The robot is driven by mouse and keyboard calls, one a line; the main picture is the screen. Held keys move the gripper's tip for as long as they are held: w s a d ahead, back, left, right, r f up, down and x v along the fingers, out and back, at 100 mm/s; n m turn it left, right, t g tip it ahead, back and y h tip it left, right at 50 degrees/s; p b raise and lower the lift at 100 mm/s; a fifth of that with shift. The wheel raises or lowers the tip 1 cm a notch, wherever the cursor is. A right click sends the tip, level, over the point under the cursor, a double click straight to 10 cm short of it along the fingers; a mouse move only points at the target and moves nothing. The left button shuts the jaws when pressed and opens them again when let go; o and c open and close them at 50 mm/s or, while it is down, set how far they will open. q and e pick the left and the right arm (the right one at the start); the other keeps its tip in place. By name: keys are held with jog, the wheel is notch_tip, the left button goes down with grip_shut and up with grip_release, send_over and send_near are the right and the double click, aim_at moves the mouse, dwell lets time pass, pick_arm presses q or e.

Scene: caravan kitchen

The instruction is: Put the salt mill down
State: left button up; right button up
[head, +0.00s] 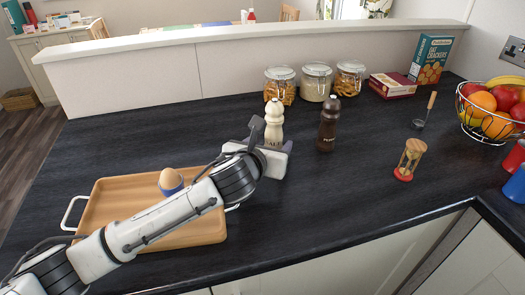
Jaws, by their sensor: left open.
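The cream salt mill (274,119) stands upright on the dark worktop (350,215), left of the dark brown pepper mill (328,125). My left gripper (273,140) is at the salt mill, with its open fingers around the mill's lower part. The gripper's body hides the base of the mill, and I cannot tell whether the fingers touch it. My right gripper is not in view.
A wooden tray (120,200) with an egg in a blue cup (171,181) lies under my left arm. Several jars (316,82) stand behind the mills. A sand timer (409,160) and fruit basket (485,125) are at right. The front middle worktop is clear.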

pick_arm(q)
jog(key=v, duration=1)
jog(key=shift+s+r, duration=0.15)
jog(key=shift+s, duration=0.2)
